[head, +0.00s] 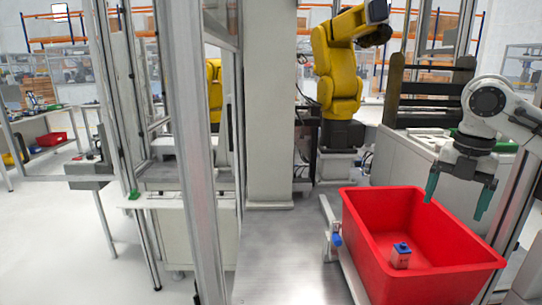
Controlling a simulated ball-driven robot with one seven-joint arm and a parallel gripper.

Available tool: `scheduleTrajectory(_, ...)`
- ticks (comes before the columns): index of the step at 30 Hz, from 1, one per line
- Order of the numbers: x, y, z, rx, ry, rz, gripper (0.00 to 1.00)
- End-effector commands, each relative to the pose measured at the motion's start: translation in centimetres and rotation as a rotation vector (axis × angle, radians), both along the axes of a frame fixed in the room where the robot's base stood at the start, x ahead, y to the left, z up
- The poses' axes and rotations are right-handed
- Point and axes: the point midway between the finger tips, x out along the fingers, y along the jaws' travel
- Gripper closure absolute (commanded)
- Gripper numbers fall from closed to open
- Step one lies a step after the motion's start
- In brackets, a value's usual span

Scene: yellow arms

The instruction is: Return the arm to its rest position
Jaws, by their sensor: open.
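My gripper (458,197) hangs at the right side of the head view, with its two green fingers apart and nothing between them. It is above the right part of a red bin (360,225). My white arm reaches in from the right edge. A small red and blue object (400,256) lies inside the bin on its floor, below and to the left of my gripper, apart from it.
The bin stands on a grey metal surface (285,255). A yellow robot arm (341,75) stands behind it on a pedestal. Metal frame posts (190,150) and a thick pale column (269,110) rise at left and centre. Open floor (60,240) lies far left.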

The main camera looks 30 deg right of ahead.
Motion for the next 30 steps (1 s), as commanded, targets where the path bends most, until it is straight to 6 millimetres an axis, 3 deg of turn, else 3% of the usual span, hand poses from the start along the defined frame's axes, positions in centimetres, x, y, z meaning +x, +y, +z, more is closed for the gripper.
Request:
scheduleTrajectory(8,3.5,2.5,-1.2,0.033,-0.085,-0.02,0.11)
scheduleTrajectory(14,7.1,5.5,-2.4,0.081,-0.176,-0.062,0.11)
scheduleTrajectory(20,11.8,10.8,-4.6,0.194,-0.293,-0.158,0.11)
scheduleTrajectory(24,14.8,15.6,-7.0,0.316,-0.363,-0.285,0.11)
scheduleTrajectory(30,16.9,22.1,-11.4,0.491,-0.381,-0.519,0.11)
